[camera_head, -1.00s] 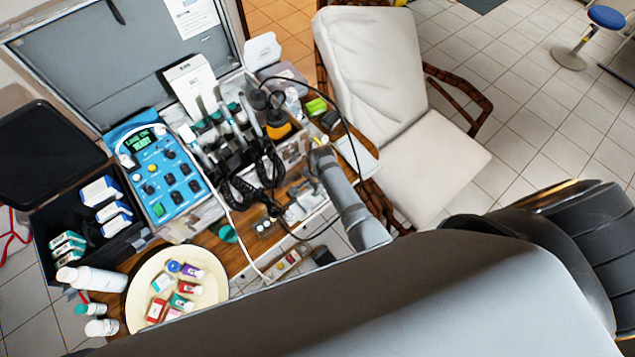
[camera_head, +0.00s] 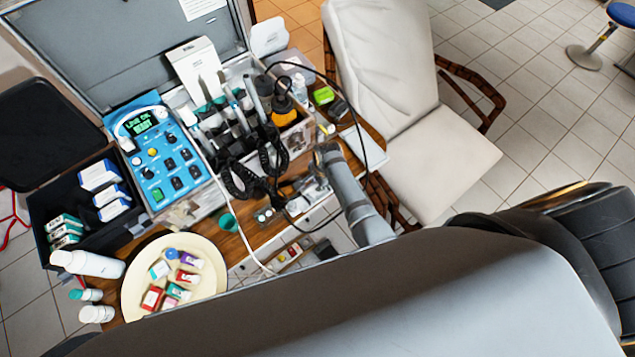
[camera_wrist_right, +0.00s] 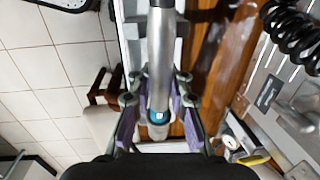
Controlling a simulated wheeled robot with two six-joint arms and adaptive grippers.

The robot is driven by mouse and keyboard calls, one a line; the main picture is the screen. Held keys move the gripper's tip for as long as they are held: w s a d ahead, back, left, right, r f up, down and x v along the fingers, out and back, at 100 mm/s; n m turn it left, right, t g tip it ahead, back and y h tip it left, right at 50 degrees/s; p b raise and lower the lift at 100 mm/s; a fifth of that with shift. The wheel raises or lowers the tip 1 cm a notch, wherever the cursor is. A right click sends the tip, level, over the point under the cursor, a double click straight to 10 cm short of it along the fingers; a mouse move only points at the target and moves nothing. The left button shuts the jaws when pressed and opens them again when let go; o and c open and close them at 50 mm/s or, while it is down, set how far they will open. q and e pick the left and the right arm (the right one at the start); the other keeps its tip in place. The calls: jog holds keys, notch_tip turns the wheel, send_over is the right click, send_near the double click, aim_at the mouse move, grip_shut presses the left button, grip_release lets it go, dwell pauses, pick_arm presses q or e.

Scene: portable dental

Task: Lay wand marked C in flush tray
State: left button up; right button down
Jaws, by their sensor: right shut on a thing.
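My right gripper (camera_wrist_right: 158,100) is shut on a silver wand (camera_wrist_right: 160,62) with a teal band near its lower end. A small white mark sits on the band, but its letter is too small to read. The wand runs up out of the right wrist view, so its far end is hidden. A pale-edged, tray-like shape (camera_wrist_right: 130,38) lies beyond the wand; I cannot tell whether it is the flush tray, or whether the wand touches it. In the head view my right gripper (camera_head: 312,187) is over the table's right part, small and unclear. My left gripper is out of view.
A blue control unit (camera_head: 160,160) stands in an open case, with several upright wands and coiled black cords (camera_head: 270,160) beside it. A round cream plate (camera_head: 135,290) holds small boxes. A green cup (camera_head: 227,222) is near the front. A white chair (camera_head: 385,60) stands right.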

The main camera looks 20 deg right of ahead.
jog(key=shift+f, duration=0.35)
dwell(0.3)
jog(key=shift+f, duration=0.1)
jog(key=shift+f+b, duration=0.3)
jog(key=shift+f, duration=0.35)
dwell(0.4)
jog(key=c, duration=1.1)
grip_release()
jog(key=shift+f, duration=0.1)
jog(key=shift+c, duration=0.2)
